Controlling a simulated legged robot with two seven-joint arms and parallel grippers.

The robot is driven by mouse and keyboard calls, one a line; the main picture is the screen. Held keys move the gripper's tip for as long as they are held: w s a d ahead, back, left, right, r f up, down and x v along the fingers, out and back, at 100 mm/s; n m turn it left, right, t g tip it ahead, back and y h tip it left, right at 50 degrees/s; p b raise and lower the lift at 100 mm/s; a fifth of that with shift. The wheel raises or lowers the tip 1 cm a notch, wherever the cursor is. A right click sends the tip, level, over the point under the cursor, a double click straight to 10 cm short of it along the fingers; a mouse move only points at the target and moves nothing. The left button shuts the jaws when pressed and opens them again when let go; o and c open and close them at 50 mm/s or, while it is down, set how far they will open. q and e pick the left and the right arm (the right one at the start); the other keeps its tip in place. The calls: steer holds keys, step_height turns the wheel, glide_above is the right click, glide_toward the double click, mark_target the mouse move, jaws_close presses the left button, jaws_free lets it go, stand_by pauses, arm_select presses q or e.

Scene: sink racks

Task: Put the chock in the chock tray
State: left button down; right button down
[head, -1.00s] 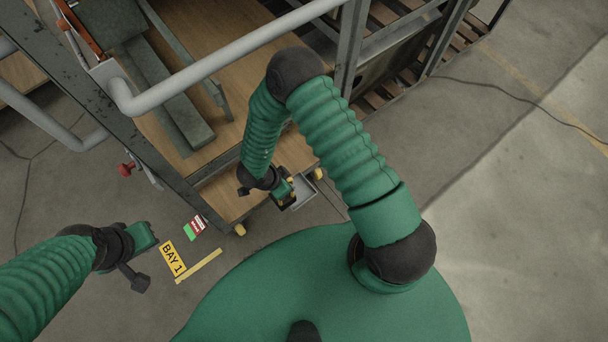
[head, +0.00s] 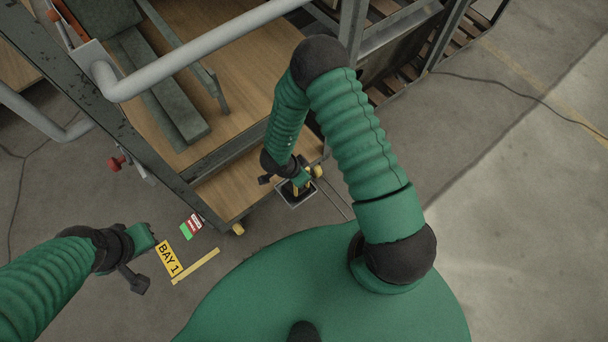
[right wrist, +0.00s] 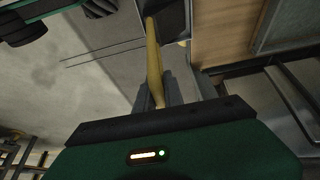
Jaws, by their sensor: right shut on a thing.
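My right gripper (head: 302,183) points down beside the lower corner of the wooden-decked cart. It is shut on a yellow piece, which looks like the chock (right wrist: 154,62); this stands out between the grey fingers in the right wrist view. In the head view a small grey tray (head: 296,205) lies right under the right gripper, and the yellow piece appears over it. I cannot tell whether the chock touches the tray floor. My left gripper (head: 150,235) hangs over the floor at the left, far from the tray; its fingers cannot be made out.
The cart's steel frame and wooden shelf (head: 236,186) stand close to the left of my right gripper. Yellow casters (head: 238,229) show at its foot. A BAY 1 floor sign (head: 168,258) and a yellow strip lie in front. The floor at the right is open.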

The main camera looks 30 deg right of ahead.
steer(key=shift+f, duration=0.15)
steer(key=c, duration=1.5)
jaws_free()
steer(key=shift+o, duration=0.2)
steer(key=p+v, duration=0.6)
steer(key=v, duration=0.6)
steer(key=shift+a, duration=0.1)
